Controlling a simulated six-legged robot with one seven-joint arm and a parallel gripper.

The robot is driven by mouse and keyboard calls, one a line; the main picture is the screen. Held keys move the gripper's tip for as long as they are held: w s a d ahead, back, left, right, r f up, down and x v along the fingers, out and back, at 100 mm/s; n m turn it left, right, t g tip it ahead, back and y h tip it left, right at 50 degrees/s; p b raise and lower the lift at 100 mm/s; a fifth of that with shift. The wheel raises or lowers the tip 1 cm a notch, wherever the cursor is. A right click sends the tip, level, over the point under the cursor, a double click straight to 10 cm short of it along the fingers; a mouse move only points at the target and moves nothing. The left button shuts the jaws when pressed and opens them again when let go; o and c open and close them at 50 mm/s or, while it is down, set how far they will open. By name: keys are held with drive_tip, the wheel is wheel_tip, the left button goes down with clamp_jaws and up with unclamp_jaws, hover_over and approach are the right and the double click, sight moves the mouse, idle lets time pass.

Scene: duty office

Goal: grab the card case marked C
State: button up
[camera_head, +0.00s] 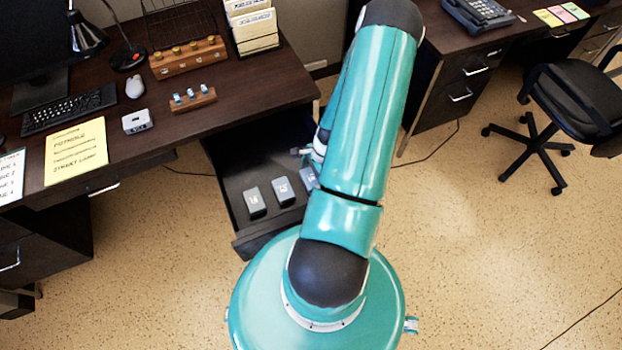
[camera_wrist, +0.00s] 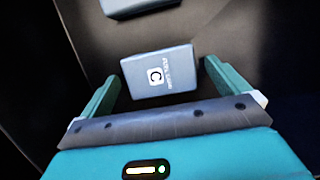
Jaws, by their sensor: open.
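The card case marked C (camera_wrist: 160,73) is a small blue-grey box lying in the open drawer. In the wrist view its white C label faces up. My gripper (camera_wrist: 157,84) is open, with one teal finger on each side of the case and a gap visible on both sides. In the head view the case marked C (camera_head: 309,177) is mostly hidden behind my arm. Two similar cases lie to its left in a row, one in the middle (camera_head: 283,190) and one at the left (camera_head: 255,201). Part of another case (camera_wrist: 138,6) shows at the top of the wrist view.
The dark drawer (camera_head: 232,182) is pulled out from under the desk, and its walls surround the cases. The desk (camera_head: 262,80) above holds a keyboard, a mouse, a wooden key rack (camera_head: 188,59) and a file holder. A chair (camera_head: 575,100) stands at the right.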

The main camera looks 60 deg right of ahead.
drive_tip(key=shift+f, duration=0.25)
drive_tip(key=c, duration=1)
drive_tip(key=shift+r, duration=0.1)
